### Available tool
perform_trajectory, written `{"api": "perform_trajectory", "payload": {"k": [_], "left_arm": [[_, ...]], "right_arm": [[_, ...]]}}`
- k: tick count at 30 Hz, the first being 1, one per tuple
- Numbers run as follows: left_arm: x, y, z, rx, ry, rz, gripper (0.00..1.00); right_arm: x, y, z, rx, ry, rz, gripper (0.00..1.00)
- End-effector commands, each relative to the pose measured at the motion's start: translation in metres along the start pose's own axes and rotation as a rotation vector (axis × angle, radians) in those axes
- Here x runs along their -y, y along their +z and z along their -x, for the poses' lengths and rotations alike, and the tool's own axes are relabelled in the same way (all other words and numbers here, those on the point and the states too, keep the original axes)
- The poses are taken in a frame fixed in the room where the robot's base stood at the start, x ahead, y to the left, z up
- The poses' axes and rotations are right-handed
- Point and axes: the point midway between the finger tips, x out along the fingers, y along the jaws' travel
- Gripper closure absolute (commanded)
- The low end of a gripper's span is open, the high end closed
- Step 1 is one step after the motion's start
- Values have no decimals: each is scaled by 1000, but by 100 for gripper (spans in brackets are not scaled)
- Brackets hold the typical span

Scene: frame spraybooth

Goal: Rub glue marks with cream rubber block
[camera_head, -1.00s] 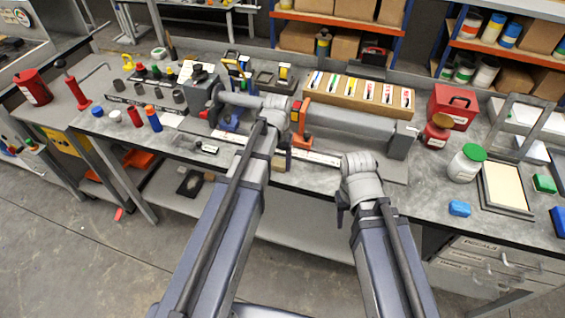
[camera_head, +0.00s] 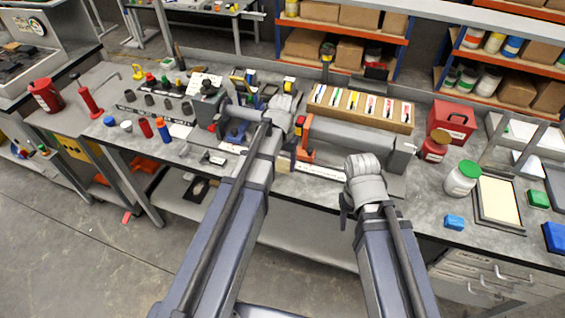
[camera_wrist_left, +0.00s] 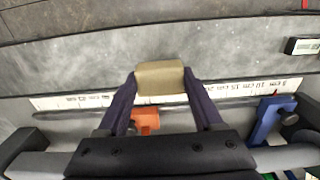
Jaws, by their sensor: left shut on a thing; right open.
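My left gripper (camera_wrist_left: 159,85) is shut on a cream-tan rubber block (camera_wrist_left: 160,77). In the left wrist view the block overlaps the near side of a white ruler strip (camera_wrist_left: 225,90), above the bench. I cannot tell whether it touches anything. I cannot make out any glue marks. My right gripper (camera_head: 344,202) is only partly seen at the bench's front, open and apparently empty.
A tray of marked cards (camera_head: 360,107) stands behind the tube. A green-lidded jar (camera_head: 462,180), a red box (camera_head: 452,119) and a blue block (camera_head: 454,221) are to the right. A blue clamp (camera_wrist_left: 268,120) stands by the ruler. Bottles and cups crowd the left.

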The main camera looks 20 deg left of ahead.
Motion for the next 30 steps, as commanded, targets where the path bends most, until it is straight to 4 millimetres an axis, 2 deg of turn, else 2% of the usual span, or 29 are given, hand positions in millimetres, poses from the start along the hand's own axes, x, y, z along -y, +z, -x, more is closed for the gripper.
{"api": "perform_trajectory", "payload": {"k": [10,20,30], "left_arm": [[0,0,3,0,0,0,77],[0,0,30,0,0,0,77],[0,0,29,0,0,0,77]], "right_arm": [[0,0,3,0,0,0,50],[-3,2,30,0,0,0,50],[-3,2,29,0,0,0,50]]}}
